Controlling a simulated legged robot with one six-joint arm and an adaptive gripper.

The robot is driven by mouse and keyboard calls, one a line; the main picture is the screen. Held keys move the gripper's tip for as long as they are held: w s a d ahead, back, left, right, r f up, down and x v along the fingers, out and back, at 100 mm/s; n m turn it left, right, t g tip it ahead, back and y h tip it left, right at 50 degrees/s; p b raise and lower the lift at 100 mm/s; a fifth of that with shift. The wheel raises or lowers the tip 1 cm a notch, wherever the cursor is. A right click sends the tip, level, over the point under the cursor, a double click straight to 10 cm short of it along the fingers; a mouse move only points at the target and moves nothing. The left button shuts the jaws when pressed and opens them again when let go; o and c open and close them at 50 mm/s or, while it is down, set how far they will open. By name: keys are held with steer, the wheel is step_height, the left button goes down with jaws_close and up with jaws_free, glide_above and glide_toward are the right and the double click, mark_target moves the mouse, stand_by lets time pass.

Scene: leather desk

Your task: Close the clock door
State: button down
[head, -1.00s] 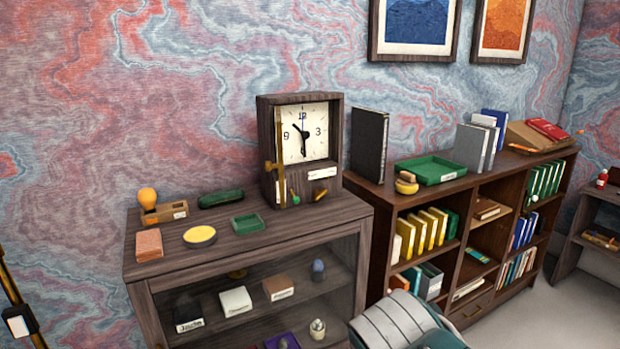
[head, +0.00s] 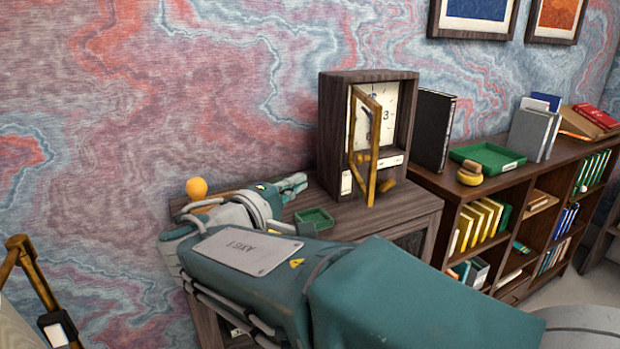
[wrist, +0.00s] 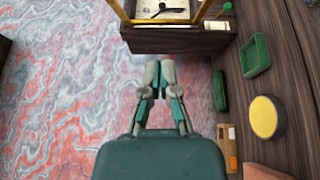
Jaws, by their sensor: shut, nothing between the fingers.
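The wooden clock (head: 329,120) stands on the dark cabinet top. Its brass-framed door (head: 374,160) is open, swung out from the left side of the clock face (head: 389,115), with a gap at its free edge. My gripper (head: 303,181) is left of the clock, above the cabinet top, shut and empty. In the wrist view, the shut fingertips (wrist: 159,66) point towards the clock's wooden side (wrist: 175,40). The brass door (wrist: 165,21) and part of the face (wrist: 163,9) show at the top. I see no contact with the door.
A green tray (head: 314,218) lies on the cabinet top near my gripper. A yellow round object (wrist: 266,117) and a dark green object (wrist: 220,90) lie nearby. The patterned wall (head: 200,90) is behind. A black book (head: 434,130) stands right of the clock.

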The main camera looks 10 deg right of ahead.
steer(key=w+d, duration=0.5)
steer(key=d, duration=0.4)
steer(key=shift+w+d+r, duration=0.2)
steer(key=shift+w+d, duration=0.05)
steer(key=shift+w, duration=0.1)
steer(key=shift+a, duration=0.15)
